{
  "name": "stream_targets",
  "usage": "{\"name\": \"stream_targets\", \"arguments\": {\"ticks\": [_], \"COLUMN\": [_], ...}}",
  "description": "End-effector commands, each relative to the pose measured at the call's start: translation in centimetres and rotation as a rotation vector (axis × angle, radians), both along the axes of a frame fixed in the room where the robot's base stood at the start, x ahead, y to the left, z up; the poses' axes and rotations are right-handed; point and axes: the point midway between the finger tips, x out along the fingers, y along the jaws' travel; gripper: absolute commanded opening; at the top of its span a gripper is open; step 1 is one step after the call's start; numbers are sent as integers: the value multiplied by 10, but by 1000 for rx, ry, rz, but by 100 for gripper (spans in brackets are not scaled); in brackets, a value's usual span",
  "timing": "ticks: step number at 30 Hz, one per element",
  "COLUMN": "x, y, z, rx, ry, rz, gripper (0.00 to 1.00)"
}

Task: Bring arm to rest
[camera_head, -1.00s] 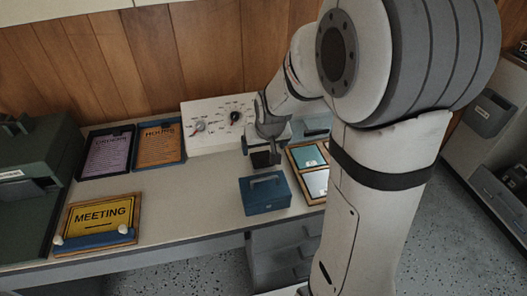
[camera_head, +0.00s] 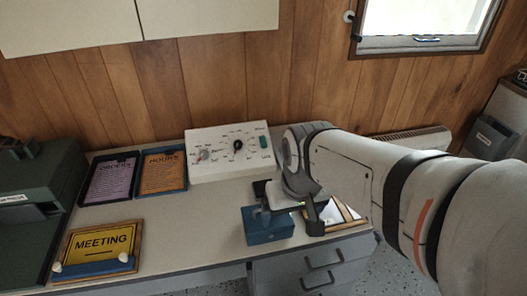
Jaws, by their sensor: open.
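My arm reaches in from the right edge over the desk (camera_head: 180,235). My gripper (camera_head: 288,212) is open, low over the right part of the desk. It is just above or beside a small blue box (camera_head: 268,236) and hides part of its top. I cannot tell whether the fingers touch the box. Nothing shows held between the fingers. A framed board (camera_head: 345,212) lies right of the box, mostly hidden behind my gripper and arm.
A white control panel (camera_head: 210,174) with dials stands at the wall. Purple (camera_head: 108,181) and orange (camera_head: 162,173) signs and a yellow MEETING sign (camera_head: 102,243) are on the left. A dark green case (camera_head: 35,215) stands far left. Drawers (camera_head: 315,268) sit below. Mid-desk is clear.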

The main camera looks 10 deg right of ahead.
Motion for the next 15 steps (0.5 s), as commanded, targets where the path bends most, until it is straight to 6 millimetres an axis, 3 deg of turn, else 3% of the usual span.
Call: {"name": "stream_targets", "arguments": {"ticks": [10, 15], "x": [-2, -2], "y": [0, 0], "z": [3, 31], "rx": [0, -1], "ry": [1, -8], "rz": [0, 1], "gripper": [88, 88]}}
